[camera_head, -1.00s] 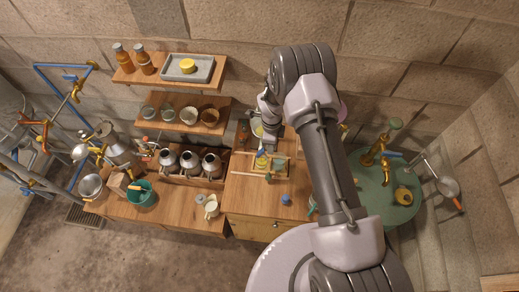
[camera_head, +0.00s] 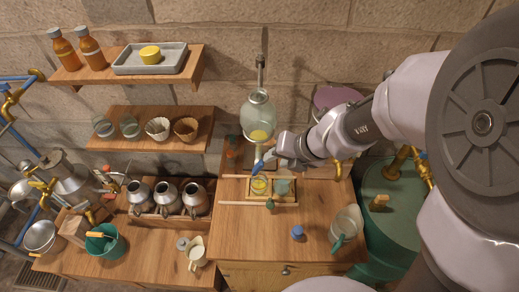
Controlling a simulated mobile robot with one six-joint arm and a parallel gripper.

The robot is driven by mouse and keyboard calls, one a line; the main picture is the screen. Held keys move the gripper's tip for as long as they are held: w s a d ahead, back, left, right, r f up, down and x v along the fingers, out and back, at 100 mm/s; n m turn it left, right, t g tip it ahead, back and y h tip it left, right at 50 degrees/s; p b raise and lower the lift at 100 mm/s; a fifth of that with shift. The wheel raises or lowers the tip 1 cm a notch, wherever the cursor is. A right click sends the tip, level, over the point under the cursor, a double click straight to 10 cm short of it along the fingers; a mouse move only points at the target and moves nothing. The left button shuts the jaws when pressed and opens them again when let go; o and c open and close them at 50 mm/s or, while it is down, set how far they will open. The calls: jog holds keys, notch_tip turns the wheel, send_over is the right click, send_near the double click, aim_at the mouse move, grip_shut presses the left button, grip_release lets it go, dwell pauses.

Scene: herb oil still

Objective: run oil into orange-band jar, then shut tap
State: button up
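A glass separating vessel (camera_head: 258,112) hangs on the wall, with yellow oil (camera_head: 260,135) in its bottom. A small blue part, apparently the tap handle (camera_head: 257,167), shows below it. A jar with yellow in it (camera_head: 260,185) stands in a wooden rack (camera_head: 233,177) below the vessel. A pale greenish jar (camera_head: 283,187) stands to its right. I cannot make out an orange band on either jar. My gripper (camera_head: 270,157) is right beside the blue handle, coming from the right. Its fingers are too small to tell whether they are open or touching the handle.
A blue knob (camera_head: 297,232) and a metal pot (camera_head: 346,226) stand on the cabinet top. A green drum (camera_head: 390,205) is at right. Several metal jugs (camera_head: 167,198), a white pitcher (camera_head: 196,252) and a teal bucket (camera_head: 104,243) stand at left.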

aim_at(262, 166)
jog(key=b+x, duration=0.6)
jog(key=x, duration=0.7)
jog(key=shift+f, duration=0.1)
grip_shut()
